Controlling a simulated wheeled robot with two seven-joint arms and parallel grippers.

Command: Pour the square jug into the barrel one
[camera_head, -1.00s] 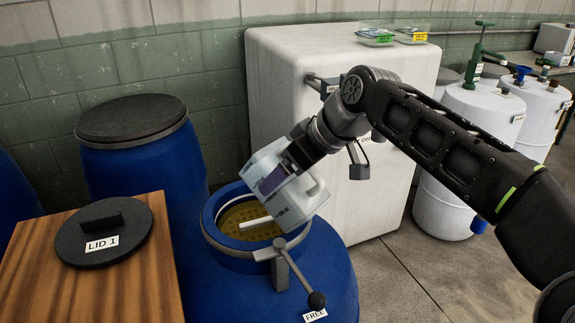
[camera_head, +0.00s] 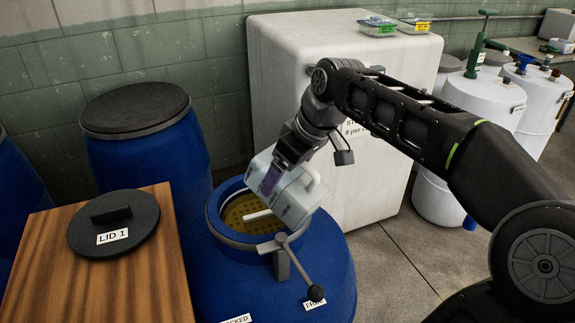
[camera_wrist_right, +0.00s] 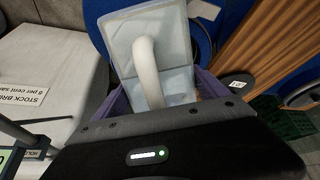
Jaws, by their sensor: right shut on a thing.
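The square jug (camera_head: 293,194) is whitish and translucent, with a looped handle. My right gripper (camera_head: 271,180) is shut on it and holds it tilted over the open mouth of the blue barrel (camera_head: 335,262). A pale spout or stream runs from the jug's lower left over the mouth; I cannot tell which. Inside the barrel mouth is a yellowish perforated surface (camera_head: 240,211). The right wrist view shows the jug (camera_wrist_right: 155,50) and its handle between the purple finger pads. My left gripper is not in view.
A black lid marked LID 1 (camera_head: 113,223) lies on a wooden top (camera_head: 95,285) left of the barrel. A closed blue barrel (camera_head: 147,150) stands behind. A large white cabinet (camera_head: 380,180) stands right of the jug. A lever with a ball knob (camera_head: 316,292) sticks out at the barrel's front.

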